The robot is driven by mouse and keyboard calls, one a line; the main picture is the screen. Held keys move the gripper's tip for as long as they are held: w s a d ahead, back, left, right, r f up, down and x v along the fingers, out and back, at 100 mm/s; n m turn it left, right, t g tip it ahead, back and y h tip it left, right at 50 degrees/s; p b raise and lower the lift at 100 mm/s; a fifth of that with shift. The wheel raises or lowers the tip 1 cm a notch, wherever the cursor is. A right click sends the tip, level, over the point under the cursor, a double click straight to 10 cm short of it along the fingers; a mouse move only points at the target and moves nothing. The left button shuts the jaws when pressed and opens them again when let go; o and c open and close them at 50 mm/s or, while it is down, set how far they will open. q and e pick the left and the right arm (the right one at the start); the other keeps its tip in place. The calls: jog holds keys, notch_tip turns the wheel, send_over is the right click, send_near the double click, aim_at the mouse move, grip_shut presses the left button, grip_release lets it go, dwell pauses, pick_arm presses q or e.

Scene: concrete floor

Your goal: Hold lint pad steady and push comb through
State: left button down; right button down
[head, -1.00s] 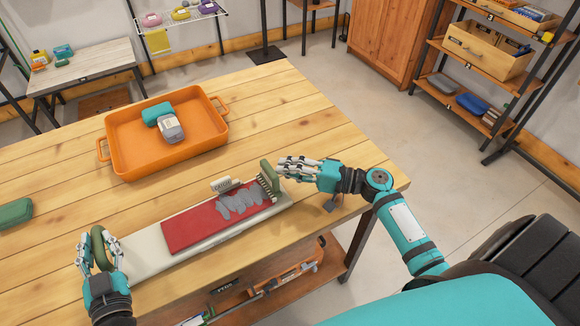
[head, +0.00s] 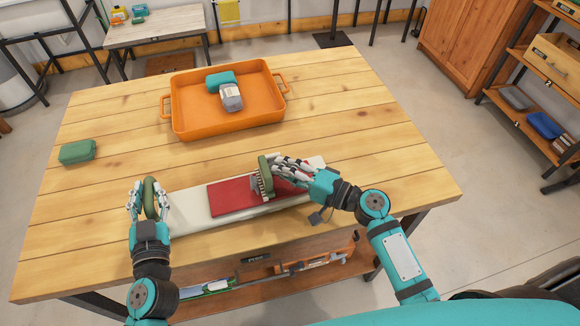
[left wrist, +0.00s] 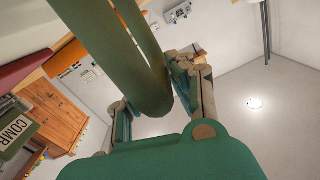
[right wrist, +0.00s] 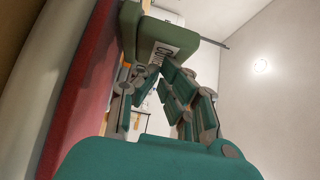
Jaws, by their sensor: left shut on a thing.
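The red lint pad (head: 228,195) lies on a long pale board (head: 190,212) near the table's front edge. A green loop handle (head: 150,197) stands at the board's left end. My left gripper (head: 147,203) is shut on this handle, which also fills the left wrist view (left wrist: 125,50). The green-backed comb (head: 265,176) stands upright across the pad, teeth showing, with grey lint (head: 254,184) bunched at its left side. My right gripper (head: 282,172) is at the comb's right side, fingertips against its back. In the right wrist view the comb's labelled block (right wrist: 165,45) is beyond the fingers.
An orange tray (head: 185,127) behind the pad holds a teal item (head: 221,79) and a grey-and-clear container (head: 231,98). A green case (head: 77,152) lies at the table's left. The table's right side is clear.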

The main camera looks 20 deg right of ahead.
pick_arm(q)
jog(key=shift+s+d+f, duration=0.1)
jog(key=shift+d+f, duration=0.2)
pick_arm(e)
jog(key=shift+s+a+f, duration=0.2)
jog(key=shift+s+a, duration=0.05)
jog(key=shift+a, duration=0.1)
pick_arm(q)
jog(key=shift+a, duration=0.1)
pick_arm(e)
jog(key=shift+w+d, duration=0.1)
jog(key=shift+d, duration=0.45)
pick_arm(q)
jog(key=shift+a, duration=0.15)
pick_arm(e)
jog(key=d, duration=0.3)
jog(key=shift+w+d+r, duration=0.15)
jog(key=shift+d, duration=0.1)
jog(key=v, duration=1)
jog(key=shift+d, duration=0.15)
pick_arm(q)
jog(key=c, duration=1.1)
grip_release()
pick_arm(e)
jog(key=shift+w, duration=0.1)
